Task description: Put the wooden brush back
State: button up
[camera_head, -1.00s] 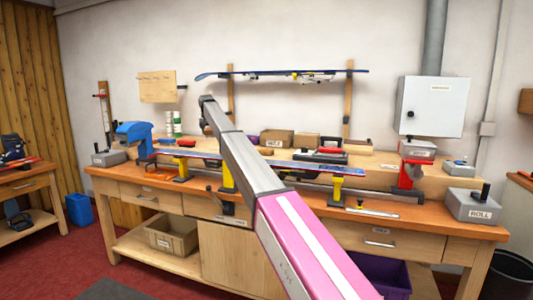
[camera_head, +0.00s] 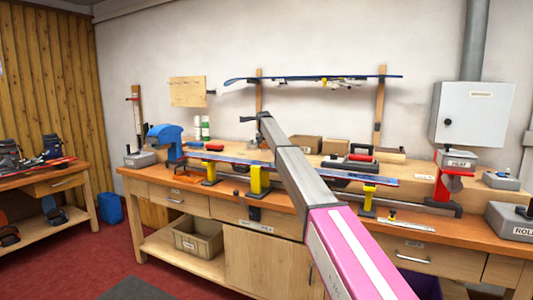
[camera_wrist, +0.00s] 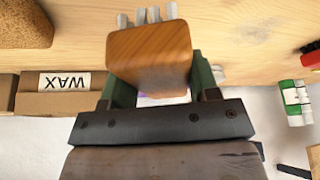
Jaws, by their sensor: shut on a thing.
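The wooden brush (camera_wrist: 149,58) is a rounded brown wooden block, close up in the wrist view, between the two green fingers of my gripper (camera_wrist: 158,84). Several pale grey tufts show past its far edge; I cannot tell for certain whether they belong to it. My gripper is shut on the brush. Pale wood, the bench's raised back shelf by its look, lies beyond it in the wrist view; the gap between is unclear. In the head view my arm reaches over the bench (camera_head: 412,232), and its dark end is near the back wall; the brush cannot be made out there.
A cardboard box marked WAX (camera_wrist: 55,92) and a brown cork-like block (camera_wrist: 24,22) are near the brush. A green-and-white bottle (camera_wrist: 295,98) stands opposite. A long blue ski (camera_head: 290,164) rests on yellow supports along the bench; another lies on the wall rack (camera_head: 258,98).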

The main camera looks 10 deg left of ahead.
jog(key=shift+w+d+f, duration=0.5)
jog(key=shift+f, duration=1.9)
jog(key=shift+f, duration=0.1)
jog(key=o, duration=0.9)
jog(key=v, duration=1.2)
